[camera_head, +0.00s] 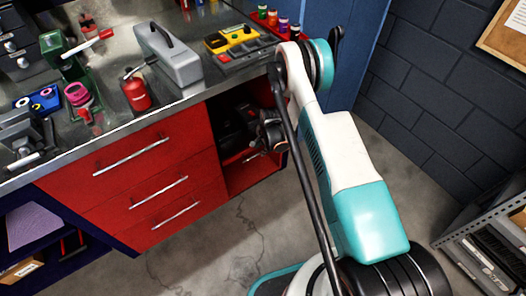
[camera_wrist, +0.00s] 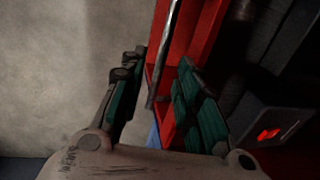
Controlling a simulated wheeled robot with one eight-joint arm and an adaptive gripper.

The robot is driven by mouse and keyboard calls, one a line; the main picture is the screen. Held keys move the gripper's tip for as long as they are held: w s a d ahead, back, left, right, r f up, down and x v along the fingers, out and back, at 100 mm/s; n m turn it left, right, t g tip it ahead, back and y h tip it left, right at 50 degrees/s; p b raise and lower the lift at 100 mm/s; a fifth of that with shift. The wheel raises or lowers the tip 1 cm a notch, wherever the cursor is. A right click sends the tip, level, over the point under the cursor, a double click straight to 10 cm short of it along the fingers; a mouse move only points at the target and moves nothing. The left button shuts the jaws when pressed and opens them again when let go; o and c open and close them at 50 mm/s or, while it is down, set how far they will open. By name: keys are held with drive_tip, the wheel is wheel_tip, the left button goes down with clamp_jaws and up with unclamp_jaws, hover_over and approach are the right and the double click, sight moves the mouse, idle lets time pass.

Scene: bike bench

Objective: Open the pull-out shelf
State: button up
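The red pull-out shelf (camera_head: 250,172) is in the open compartment at the right end of the bench. In the wrist view its red front (camera_wrist: 183,45) runs up the middle, with a metal bar handle (camera_wrist: 166,45) along it. My gripper (camera_head: 264,146) is at the compartment opening, in front of the shelf, and partly hides it. In the wrist view my gripper (camera_wrist: 158,70) is open, with one finger on each side of the handle. A gap shows between the left finger and the handle. Whether the right finger touches the red front is unclear.
Red drawers (camera_head: 130,170) with bar handles are left of the compartment. Dark items lie inside the compartment, one a black box (camera_wrist: 268,125) with a red mark. The benchtop (camera_head: 120,60) above holds a grey toolbox (camera_head: 170,58) and tools. Concrete floor (camera_head: 230,235) in front is clear.

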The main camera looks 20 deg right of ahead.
drive_tip(key=shift+w+f, duration=0.2)
drive_tip(key=shift+f, duration=0.75)
clamp_jaws()
drive_tip(key=shift+s, duration=0.1)
